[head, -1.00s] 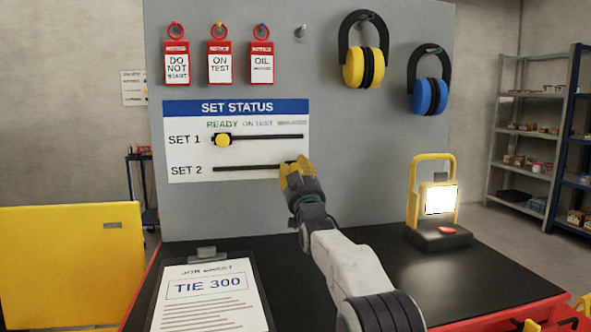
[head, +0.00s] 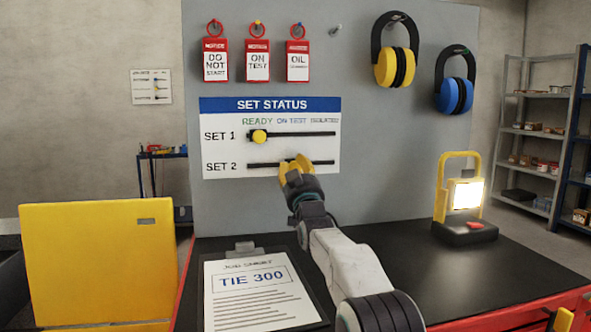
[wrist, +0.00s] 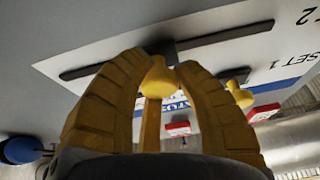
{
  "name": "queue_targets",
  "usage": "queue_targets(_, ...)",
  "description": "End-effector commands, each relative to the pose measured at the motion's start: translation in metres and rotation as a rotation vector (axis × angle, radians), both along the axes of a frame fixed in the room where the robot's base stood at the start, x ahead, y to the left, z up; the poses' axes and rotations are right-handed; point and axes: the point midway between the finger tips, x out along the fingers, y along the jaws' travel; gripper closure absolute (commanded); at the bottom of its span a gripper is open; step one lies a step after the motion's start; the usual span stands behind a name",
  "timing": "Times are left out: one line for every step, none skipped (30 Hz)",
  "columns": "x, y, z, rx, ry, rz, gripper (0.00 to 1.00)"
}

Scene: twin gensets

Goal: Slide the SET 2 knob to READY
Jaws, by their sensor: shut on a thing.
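The SET STATUS board (head: 222,148) hangs on the grey panel, with READY at the left, ON TEST in the middle and ISOLATED at the right. My gripper (head: 295,165) is shut on the yellow SET 2 knob (wrist: 157,78), seen between the fingers in the wrist view. The fingers hide the knob in the head view. It stands near the middle of the SET 2 slot (head: 262,164), roughly below ON TEST, with bare slot on both sides. The yellow SET 1 knob (head: 259,136) is at the READY end of the upper slot.
Red tags (head: 257,62) and yellow and blue ear defenders (head: 395,65) hang above and right. A clipboard (head: 257,290) and a lit work lamp (head: 464,198) are on the black bench top (head: 420,250). A yellow panel (head: 100,265) stands at the left.

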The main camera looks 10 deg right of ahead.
Motion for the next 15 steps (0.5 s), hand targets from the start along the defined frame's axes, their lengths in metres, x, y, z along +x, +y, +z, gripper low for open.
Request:
queue_targets(-0.0023, -0.0005, 0.0061, -0.001, -0.013, -0.002, 1.0)
queue_targets(-0.0023, -0.0006, 0.0063, -0.001, -0.013, -0.002, 1.0)
queue_targets(-0.0023, -0.0006, 0.0065, -0.001, -0.013, -0.002, 1.0)
queue_targets(-0.0024, -0.0006, 0.0066, -0.001, -0.013, -0.002, 1.0)
queue_targets(-0.0024, -0.0006, 0.0067, -0.001, -0.014, -0.002, 1.0)
queue_targets(-0.0024, -0.0005, 0.0068, -0.001, -0.014, -0.002, 1.0)
queue_targets(-0.0025, -0.0005, 0.0069, -0.001, -0.014, -0.002, 1.0)
queue_targets(-0.0025, -0.0006, 0.007, -0.001, -0.014, -0.002, 1.0)
queue_targets(-0.0026, -0.0006, 0.0071, -0.001, -0.014, -0.001, 1.0)
queue_targets(-0.0026, -0.0006, 0.0071, -0.001, -0.015, -0.001, 0.7)
queue_targets(-0.0026, -0.0006, 0.0071, -0.001, -0.015, -0.001, 0.67)
queue_targets(-0.0025, -0.0007, 0.007, -0.001, -0.014, -0.001, 0.64)
queue_targets(-0.0024, -0.0007, 0.0067, -0.001, -0.014, -0.001, 0.61)
queue_targets(-0.0023, -0.0007, 0.0064, -0.001, -0.013, -0.001, 0.58)
queue_targets(-0.0021, -0.0008, 0.006, -0.001, -0.012, -0.001, 0.55)
